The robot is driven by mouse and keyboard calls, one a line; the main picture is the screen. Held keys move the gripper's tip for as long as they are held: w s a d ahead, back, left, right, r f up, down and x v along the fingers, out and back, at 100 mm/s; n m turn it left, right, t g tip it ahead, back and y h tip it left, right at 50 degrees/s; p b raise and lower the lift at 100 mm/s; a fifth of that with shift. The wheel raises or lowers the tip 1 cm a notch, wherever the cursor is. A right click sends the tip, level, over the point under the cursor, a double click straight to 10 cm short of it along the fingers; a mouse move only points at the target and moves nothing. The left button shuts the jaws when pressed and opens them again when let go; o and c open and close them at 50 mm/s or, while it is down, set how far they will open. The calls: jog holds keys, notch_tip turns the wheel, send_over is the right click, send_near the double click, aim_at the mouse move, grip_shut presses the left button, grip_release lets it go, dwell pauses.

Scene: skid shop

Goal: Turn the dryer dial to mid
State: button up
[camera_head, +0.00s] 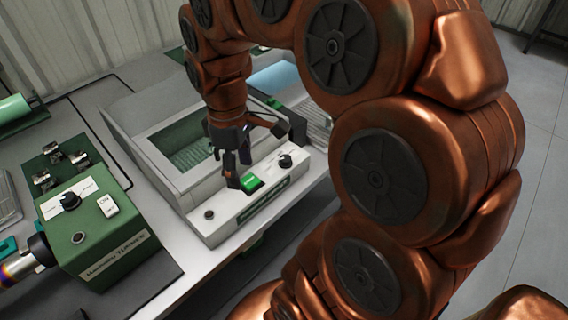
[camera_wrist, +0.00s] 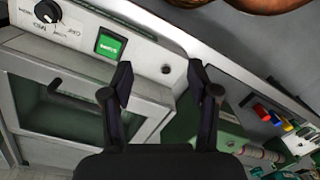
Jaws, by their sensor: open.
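The dryer (camera_head: 150,130) is a pale grey machine with a window and a sloped front panel. Its black dial (camera_head: 285,160) sits at the right end of that panel, with a lit green button (camera_head: 251,182) to its left. The dial also shows at the top left of the wrist view (camera_wrist: 47,11), with small labels around it; I cannot read its setting surely. My gripper (camera_head: 236,172) is open and empty over the panel, left of the green button and apart from the dial. In the wrist view its fingers (camera_wrist: 160,82) are right of the green button.
A green box (camera_head: 110,235) with its own black dial and an ON switch stands left of the dryer. A small black round knob (camera_head: 209,214) is at the panel's left end. Coloured items (camera_wrist: 272,118) lie at the right of the wrist view.

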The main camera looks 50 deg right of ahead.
jog(key=w+d+f+n+b, duration=0.1)
jog(key=w+d+f+b, duration=0.1)
jog(key=d, duration=0.4)
jog(key=w+d+f+n+b, duration=0.2)
jog(key=w+d+f, duration=0.1)
jog(key=d, duration=0.2)
jog(key=n+b, duration=0.1)
jog(key=b, duration=0.1)
send_over(285, 157)
jog(key=shift+d+f+t, duration=0.1)
jog(key=shift+f+t, duration=0.3)
jog(key=shift+f, duration=4.25)
jog(key=shift+c, duration=0.3)
grip_shut()
